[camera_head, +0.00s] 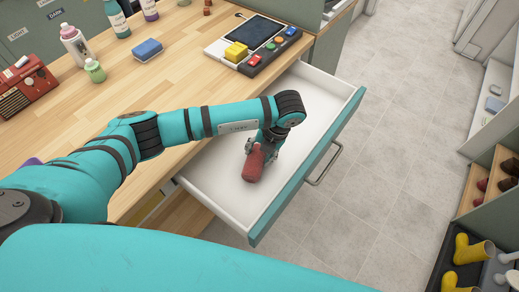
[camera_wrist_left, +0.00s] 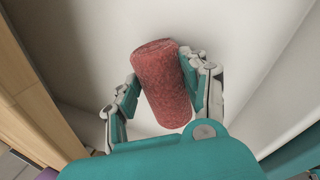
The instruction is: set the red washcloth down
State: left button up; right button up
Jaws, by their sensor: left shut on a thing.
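The red washcloth (camera_head: 254,165) is rolled into a short cylinder. My left gripper (camera_head: 262,148) is shut on it, inside the open drawer (camera_head: 318,103). In the left wrist view the rolled washcloth (camera_wrist_left: 160,85) sits between the two fingers of my left gripper (camera_wrist_left: 163,95), tilted slightly. White drawer floor shows around it. I cannot tell whether the roll touches the floor. My right gripper is not in view.
The drawer is pulled out from the wooden counter (camera_head: 185,65) and looks otherwise empty. Its teal front (camera_head: 310,165) has a metal handle (camera_head: 326,165). A control panel (camera_head: 253,42), a blue sponge (camera_head: 147,49) and bottles stand on the counter. Tiled floor lies right.

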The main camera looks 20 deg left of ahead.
pick_arm(q)
jog(key=shift+f, duration=0.1)
jog(key=o, duration=1.2)
jog(key=shift+r, duration=0.2)
jog(key=shift+d+r, duration=0.2)
jog(key=shift+r, duration=0.15)
jog(key=shift+b+v, duration=0.8)
jog(key=shift+v, duration=4.75)
